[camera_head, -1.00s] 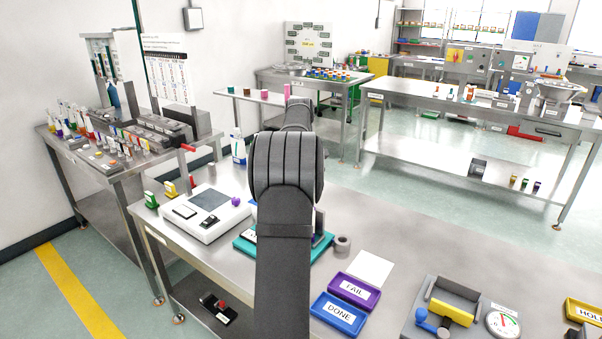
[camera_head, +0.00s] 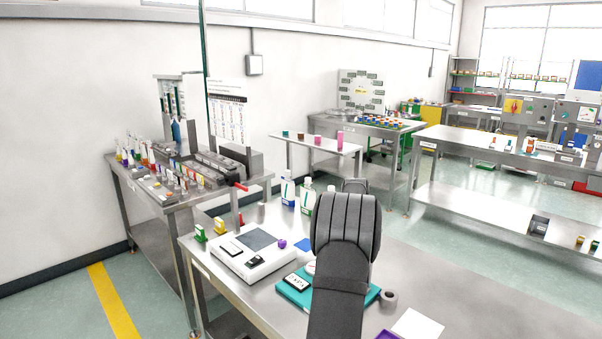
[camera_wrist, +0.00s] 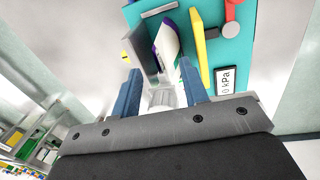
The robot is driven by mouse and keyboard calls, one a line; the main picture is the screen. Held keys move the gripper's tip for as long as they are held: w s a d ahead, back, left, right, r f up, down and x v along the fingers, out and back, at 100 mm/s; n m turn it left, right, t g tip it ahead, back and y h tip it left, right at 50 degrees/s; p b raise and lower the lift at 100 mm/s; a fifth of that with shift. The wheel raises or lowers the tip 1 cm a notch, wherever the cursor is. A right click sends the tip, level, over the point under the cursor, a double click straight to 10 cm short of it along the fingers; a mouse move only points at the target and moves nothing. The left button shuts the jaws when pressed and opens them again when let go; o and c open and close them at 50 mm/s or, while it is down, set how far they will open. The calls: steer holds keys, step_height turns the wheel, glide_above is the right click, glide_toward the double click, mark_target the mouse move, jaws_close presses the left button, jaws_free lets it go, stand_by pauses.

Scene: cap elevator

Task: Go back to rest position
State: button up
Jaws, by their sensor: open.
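My gripper (camera_wrist: 160,92) shows in the wrist view with its two blue fingers spread apart and nothing held between them. Beyond the fingers is a teal board (camera_wrist: 255,45) with a yellow strip, a red part and a label reading "0 kPa". A white and purple item (camera_wrist: 168,38) lies past the fingertips, apart from them as far as I can tell. In the head view my dark arm stands over the front table and hides the gripper and part of the teal board (camera_head: 293,291).
A white device (camera_head: 240,252) with a purple knob sits left on the front table (camera_head: 470,300). White bottles (camera_head: 298,195) stand behind it. A grey ring (camera_head: 389,297) and a white sheet (camera_head: 418,325) lie to the right. A side bench (camera_head: 150,200) holds several small items.

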steer(key=shift+r, duration=0.4)
